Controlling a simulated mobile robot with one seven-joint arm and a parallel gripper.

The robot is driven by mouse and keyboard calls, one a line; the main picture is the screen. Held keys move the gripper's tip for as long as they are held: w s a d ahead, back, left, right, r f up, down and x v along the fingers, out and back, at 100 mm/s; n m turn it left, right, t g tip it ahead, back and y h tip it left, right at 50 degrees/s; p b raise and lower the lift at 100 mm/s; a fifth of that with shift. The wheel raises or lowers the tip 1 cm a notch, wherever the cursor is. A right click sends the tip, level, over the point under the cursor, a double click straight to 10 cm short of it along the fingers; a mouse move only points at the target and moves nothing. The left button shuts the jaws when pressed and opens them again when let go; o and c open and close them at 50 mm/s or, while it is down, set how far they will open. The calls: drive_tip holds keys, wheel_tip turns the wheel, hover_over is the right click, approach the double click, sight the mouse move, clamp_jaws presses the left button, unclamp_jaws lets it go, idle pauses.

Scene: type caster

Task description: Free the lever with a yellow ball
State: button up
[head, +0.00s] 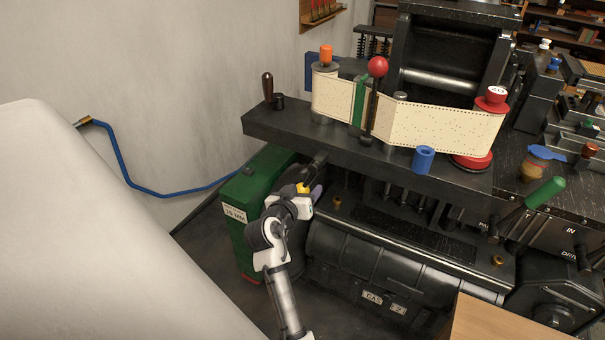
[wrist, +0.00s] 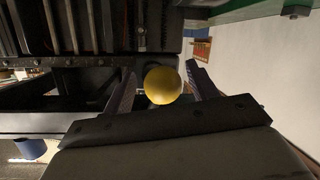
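The yellow ball (head: 302,188) of the lever shows at my gripper, beneath the overhanging black shelf of the machine. In the wrist view the yellow ball (wrist: 163,85) sits between the two fingers of my gripper (wrist: 161,88). The fingers are spread, with a small gap visible beside the ball on the left; on the right the finger is close to it. My gripper (head: 309,191) is partly hidden by its own wrist in the head view. The lever's rod cannot be made out in either view.
A green box (head: 240,215) stands just left of my arm. The black shelf (head: 340,145) overhangs above, carrying a perforated paper band (head: 430,123) and a red-ball lever (head: 377,66). A black cylindrical casing (head: 370,260) lies right of my arm. A white surface (head: 90,230) fills the left.

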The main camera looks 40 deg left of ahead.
drive_tip(key=b+v, duration=0.3)
drive_tip(key=v, duration=1)
drive_tip(key=shift+s, duration=0.4)
drive_tip(key=shift+d, duration=0.1)
